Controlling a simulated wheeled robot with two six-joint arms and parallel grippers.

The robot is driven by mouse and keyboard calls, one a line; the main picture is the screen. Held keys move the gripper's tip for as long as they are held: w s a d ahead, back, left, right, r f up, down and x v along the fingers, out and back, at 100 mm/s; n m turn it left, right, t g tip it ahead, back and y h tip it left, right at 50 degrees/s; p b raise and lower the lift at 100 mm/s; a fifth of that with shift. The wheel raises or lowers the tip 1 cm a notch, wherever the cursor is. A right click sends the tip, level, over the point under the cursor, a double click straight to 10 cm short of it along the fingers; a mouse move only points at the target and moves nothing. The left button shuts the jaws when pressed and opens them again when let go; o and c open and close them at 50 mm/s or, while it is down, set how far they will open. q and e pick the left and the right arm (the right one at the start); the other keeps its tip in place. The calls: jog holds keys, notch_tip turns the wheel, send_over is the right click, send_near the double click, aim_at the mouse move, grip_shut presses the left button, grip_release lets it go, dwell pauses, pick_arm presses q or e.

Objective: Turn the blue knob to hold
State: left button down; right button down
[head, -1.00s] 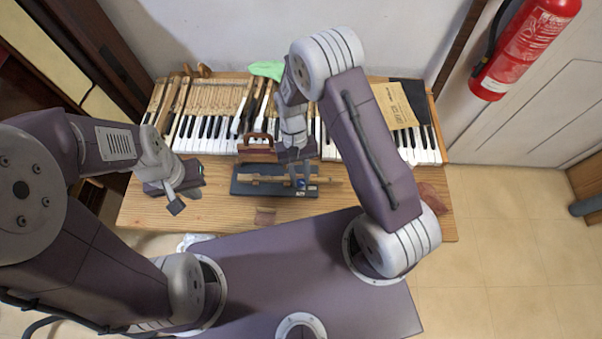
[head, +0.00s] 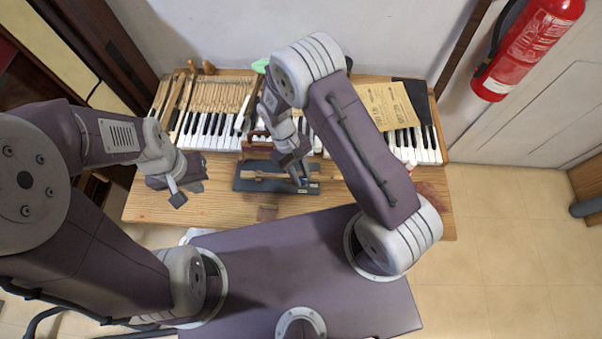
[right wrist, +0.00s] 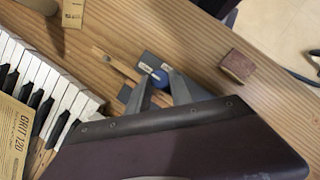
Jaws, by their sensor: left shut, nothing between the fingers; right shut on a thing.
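The blue knob (right wrist: 160,78) sits on a dark grey base plate (head: 250,186) that also carries a light wooden strip (head: 265,176). My right gripper (head: 304,184) reaches down to the right part of this plate. In the right wrist view its fingers (right wrist: 161,84) lie on either side of the knob, shut on it. The knob is mostly hidden by the fingers in the head view. I cannot read any marking that shows which setting the knob is at. My left gripper (head: 179,198) is shut and empty above the table's left side, away from the plate.
Piano keys (head: 405,146) run along the back of the wooden table (head: 225,208). A small reddish-brown block (right wrist: 238,66) lies near the front. A fire extinguisher (head: 528,45) hangs at the right.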

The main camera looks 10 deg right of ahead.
dwell(0.3)
jog(key=c, duration=1.2)
grip_release()
jog(key=shift+o, duration=0.2)
jog(key=shift+w+a+r, duration=0.1)
jog(key=shift+w+r, duration=0.05)
jog(key=shift+r, duration=0.25)
jog(key=v, duration=0.8)
jog(key=shift+r+b, duration=0.15)
jog(key=shift+b, duration=0.25)
